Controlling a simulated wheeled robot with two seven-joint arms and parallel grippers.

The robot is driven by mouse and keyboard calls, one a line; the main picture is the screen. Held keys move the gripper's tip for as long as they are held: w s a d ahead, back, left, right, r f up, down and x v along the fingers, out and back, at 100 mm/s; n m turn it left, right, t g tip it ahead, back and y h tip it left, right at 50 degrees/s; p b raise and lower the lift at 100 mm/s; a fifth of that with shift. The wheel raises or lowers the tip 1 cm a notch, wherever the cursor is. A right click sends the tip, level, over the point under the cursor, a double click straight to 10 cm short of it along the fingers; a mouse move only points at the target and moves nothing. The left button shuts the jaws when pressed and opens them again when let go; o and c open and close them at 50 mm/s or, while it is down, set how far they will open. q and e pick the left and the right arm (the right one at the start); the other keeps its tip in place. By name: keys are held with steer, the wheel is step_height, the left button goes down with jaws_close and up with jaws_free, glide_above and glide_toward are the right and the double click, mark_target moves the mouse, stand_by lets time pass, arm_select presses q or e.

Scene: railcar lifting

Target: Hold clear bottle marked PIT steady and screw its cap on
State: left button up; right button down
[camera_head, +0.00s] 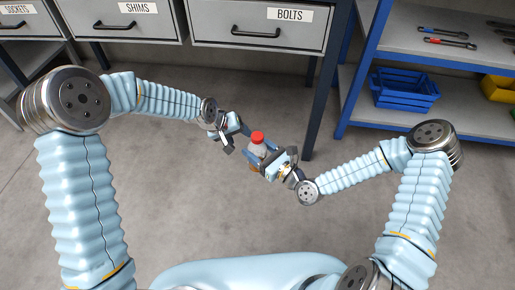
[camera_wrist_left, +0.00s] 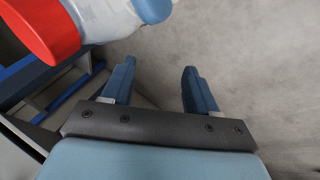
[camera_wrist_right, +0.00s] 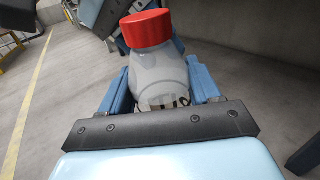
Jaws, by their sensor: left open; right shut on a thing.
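The clear bottle (camera_wrist_right: 158,75) stands between the fingers of my right gripper (camera_wrist_right: 160,90), which is shut on its body. Dark lettering shows low on the bottle, partly hidden by the gripper. The red cap (camera_wrist_right: 146,28) sits on top of the bottle's neck; I cannot tell how tightly. In the head view the red cap (camera_head: 257,137) tops the bottle (camera_head: 258,149), held in the air. My left gripper (camera_wrist_left: 158,85) is open and empty. In the head view my left gripper (camera_head: 238,138) is just left of the cap, apart from it. The cap also shows in the left wrist view (camera_wrist_left: 40,28).
Grey drawers labelled SHIMS (camera_head: 125,20) and BOLTS (camera_head: 262,26) stand at the back. A blue-framed shelf (camera_head: 470,75) at the right holds a blue crate (camera_head: 403,92), a yellow bin (camera_head: 497,88) and wrenches (camera_head: 449,40). The grey floor around the grippers is clear.

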arm_select(q)
steer(key=s+d+r+g+y, duration=0.1)
steer(key=d+r+g, duration=0.1)
steer(key=d+r, duration=0.4)
step_height(320, 180, up, 9)
steer(key=g+y, duration=0.1)
steer(key=y, duration=0.3)
glide_above(257, 136)
steer(key=shift+w+d+f+n, duration=0.1)
steer(key=shift+w+d+n, duration=0.15)
steer(key=shift+w, duration=0.2)
steer(key=shift+s+a+g, duration=0.2)
steer(key=shift+s+g, duration=0.1)
steer(key=shift+s, duration=0.1)
step_height(257, 136, down, 8)
